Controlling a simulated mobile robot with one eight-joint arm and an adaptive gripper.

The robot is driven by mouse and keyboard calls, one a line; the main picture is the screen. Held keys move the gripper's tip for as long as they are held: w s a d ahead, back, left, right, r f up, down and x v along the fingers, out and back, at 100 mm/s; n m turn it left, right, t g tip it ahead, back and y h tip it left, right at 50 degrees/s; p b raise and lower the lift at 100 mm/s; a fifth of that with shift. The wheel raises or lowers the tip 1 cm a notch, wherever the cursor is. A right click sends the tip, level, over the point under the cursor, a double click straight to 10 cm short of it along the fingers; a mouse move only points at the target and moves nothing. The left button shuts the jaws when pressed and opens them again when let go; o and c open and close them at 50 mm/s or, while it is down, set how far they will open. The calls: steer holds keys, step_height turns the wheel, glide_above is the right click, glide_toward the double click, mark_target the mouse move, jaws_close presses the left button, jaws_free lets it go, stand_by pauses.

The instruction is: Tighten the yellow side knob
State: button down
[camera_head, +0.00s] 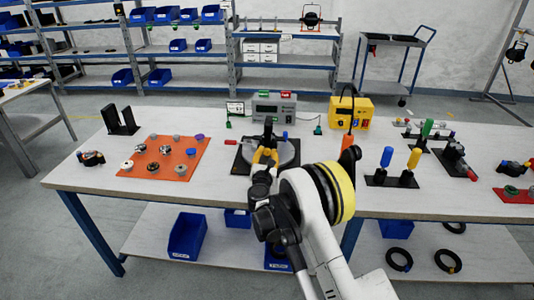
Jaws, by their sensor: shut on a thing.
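My gripper (266,151) is at the round grey fixture near the middle of the bench, reaching it from the front. Its yellow-orange fingers are shut on a small part at the fixture's near side, which I take to be the yellow side knob. The fingers cover the knob, and their similar colour makes its outline impossible to pick out. The fixture has a grey disc (287,152) on a black base (240,165), with a dark upright part (268,129) rising behind my fingers. How far the knob is turned cannot be seen.
An orange mat (146,171) with several small parts lies to the left. A grey instrument (273,107) and a yellow box (351,113) stand behind. Bare bench top shows at the front left.

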steer(key=c, duration=1.1)
jaws_free()
steer(key=s, duration=1.2)
steer(key=shift+a, duration=0.2)
